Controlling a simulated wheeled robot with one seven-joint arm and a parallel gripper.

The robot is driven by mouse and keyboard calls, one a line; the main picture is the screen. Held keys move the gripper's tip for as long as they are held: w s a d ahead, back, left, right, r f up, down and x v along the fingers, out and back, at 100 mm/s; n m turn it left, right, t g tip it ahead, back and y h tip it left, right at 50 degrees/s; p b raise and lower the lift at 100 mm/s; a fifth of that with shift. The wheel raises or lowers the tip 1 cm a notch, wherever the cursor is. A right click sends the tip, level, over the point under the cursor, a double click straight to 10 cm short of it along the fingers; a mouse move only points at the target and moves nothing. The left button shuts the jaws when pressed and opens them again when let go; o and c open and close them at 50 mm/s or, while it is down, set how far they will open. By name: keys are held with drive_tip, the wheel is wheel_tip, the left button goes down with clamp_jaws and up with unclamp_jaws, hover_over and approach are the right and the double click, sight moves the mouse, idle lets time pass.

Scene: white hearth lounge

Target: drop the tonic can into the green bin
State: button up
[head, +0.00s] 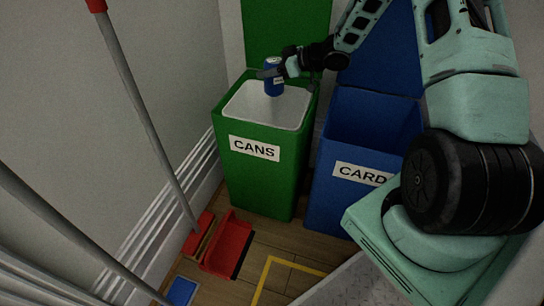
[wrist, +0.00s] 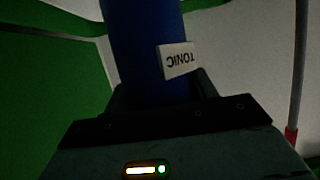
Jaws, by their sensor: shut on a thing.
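My gripper (head: 270,73) is shut on the blue tonic can (head: 273,86). The can hangs upright over the open top of the green bin (head: 262,175), which carries a "CANS" label. In the head view the can shows against the bin's white inner liner; I cannot tell how far its base is below the rim. In the wrist view the tonic can (wrist: 146,40) is between the fingers, with its white "TONIC" label (wrist: 178,61) upside down. The bin's green lid stands open behind.
A blue bin (head: 335,205) labelled "CARD" stands close to the right of the green bin, its lid open. A red dustpan (head: 228,247) and a red-headed broom (head: 198,236) are on the floor in front. The wall is close on the left.

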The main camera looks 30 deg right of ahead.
drive_tip(key=shift+f+b, duration=0.35)
drive_tip(key=shift+f, duration=0.35)
drive_tip(key=o, duration=1)
drive_tip(key=shift+o, duration=0.2)
drive_tip(key=shift+r, duration=0.1)
drive_tip(key=p+v, duration=0.5)
drive_tip(key=v, duration=1.2)
drive_tip(key=shift+s+d, duration=0.15)
